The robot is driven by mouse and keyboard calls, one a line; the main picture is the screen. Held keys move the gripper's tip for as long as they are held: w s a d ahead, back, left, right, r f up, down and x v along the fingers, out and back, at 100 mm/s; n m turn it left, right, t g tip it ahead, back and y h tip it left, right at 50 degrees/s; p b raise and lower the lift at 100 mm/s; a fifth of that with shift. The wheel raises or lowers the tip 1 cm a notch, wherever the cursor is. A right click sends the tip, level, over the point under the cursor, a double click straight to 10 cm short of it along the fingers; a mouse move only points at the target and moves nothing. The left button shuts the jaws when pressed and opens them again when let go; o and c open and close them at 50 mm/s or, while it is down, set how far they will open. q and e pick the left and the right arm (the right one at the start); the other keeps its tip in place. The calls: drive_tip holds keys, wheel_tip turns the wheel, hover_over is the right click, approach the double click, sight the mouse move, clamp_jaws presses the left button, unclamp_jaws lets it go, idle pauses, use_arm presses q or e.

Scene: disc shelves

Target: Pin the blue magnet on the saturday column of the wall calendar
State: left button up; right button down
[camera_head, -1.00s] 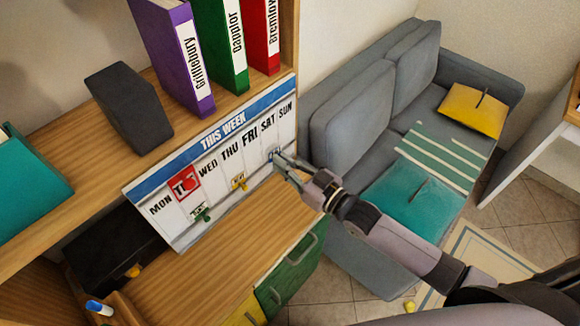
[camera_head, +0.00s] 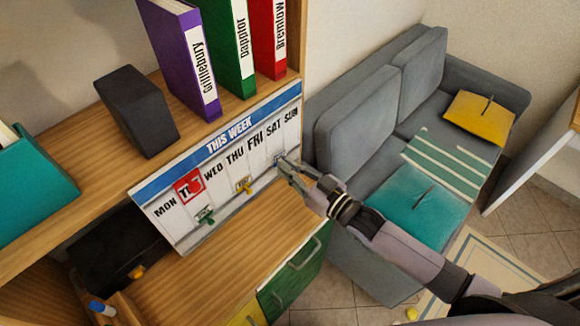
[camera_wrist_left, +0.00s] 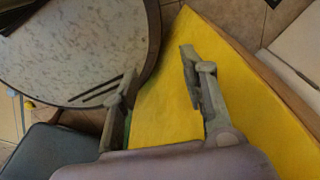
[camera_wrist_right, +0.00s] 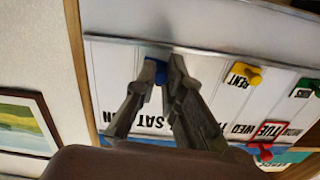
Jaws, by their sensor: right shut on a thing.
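In the right wrist view, the right gripper (camera_wrist_right: 166,66) is shut on the blue magnet (camera_wrist_right: 160,70), which lies over the SAT column near the calendar's lower edge. Whether the magnet touches the board cannot be told. My left gripper (camera_wrist_left: 160,75) is open and empty, apart from the calendar, with a yellow surface behind it.
A yellow magnet (camera_wrist_right: 251,77), a green magnet (camera_head: 205,216) and a red marker (camera_head: 188,186) are on other columns. Binders (camera_head: 182,65) and a dark box (camera_head: 138,108) stand on the shelf above. A grey sofa (camera_head: 350,130) is to the right.

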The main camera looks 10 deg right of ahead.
drive_tip(key=shift+w+a, duration=0.3)
drive_tip(key=shift+w, duration=0.15)
idle(0.5)
drive_tip(key=c, duration=1.6)
unclamp_jaws()
drive_tip(key=v, duration=1.2)
